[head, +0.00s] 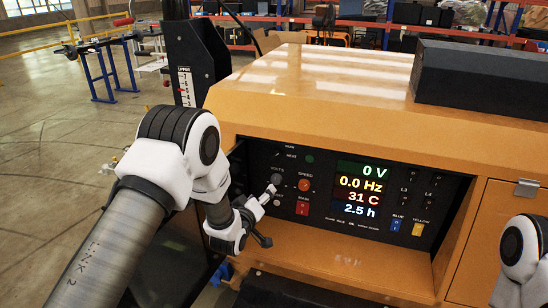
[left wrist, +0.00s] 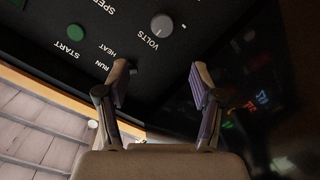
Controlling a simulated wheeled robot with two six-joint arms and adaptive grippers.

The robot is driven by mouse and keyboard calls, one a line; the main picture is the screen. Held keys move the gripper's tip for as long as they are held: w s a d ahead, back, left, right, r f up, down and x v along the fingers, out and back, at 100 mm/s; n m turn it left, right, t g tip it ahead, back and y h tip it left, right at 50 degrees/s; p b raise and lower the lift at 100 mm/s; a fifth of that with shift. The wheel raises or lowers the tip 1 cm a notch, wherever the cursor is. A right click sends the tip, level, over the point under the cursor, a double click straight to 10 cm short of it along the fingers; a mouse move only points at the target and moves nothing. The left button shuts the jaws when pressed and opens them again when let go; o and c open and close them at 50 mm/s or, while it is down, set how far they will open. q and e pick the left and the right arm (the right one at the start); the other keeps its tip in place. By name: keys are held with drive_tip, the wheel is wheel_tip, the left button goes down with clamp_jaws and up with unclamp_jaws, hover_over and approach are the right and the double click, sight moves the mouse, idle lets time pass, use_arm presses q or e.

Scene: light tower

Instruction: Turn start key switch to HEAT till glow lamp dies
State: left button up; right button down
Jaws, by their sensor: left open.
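The dark control panel (head: 325,225) is set in the orange housing. HEAT lettering shows at its upper left, beside a dull green round fitting (head: 309,158). I cannot clearly make out the key switch or its position. My left gripper (head: 268,214) is in front of the panel's lower left, open. In the left wrist view its two fingers (left wrist: 158,84) are apart with nothing between them. The RUN and HEAT labels (left wrist: 107,56) lie by the left fingertip, which may hide the switch. A green START button (left wrist: 76,33) and grey VOLTS knob (left wrist: 162,25) show beyond. My right gripper is out of view.
An orange SPEED knob (head: 305,185) and red MAIN switch (head: 302,207) sit close to the left gripper. The display (head: 362,188) reads 0 V, 0.0 Hz, 31 C, 2.5 h. An orange ledge (head: 330,270) juts out below the panel.

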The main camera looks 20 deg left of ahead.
use_arm(q)
drive_tip(key=n+t, duration=0.1)
drive_tip(key=t, duration=0.1)
approach(275, 156)
drive_tip(key=w, duration=0.2)
drive_tip(key=w+p, duration=0.2)
drive_tip(key=w, duration=0.4)
drive_tip(key=shift+w+p, duration=0.2)
drive_tip(key=shift+p, duration=0.1)
drive_tip(key=shift+w+f, duration=0.15)
drive_tip(key=shift+w, duration=0.35)
drive_tip(key=c, duration=1.2)
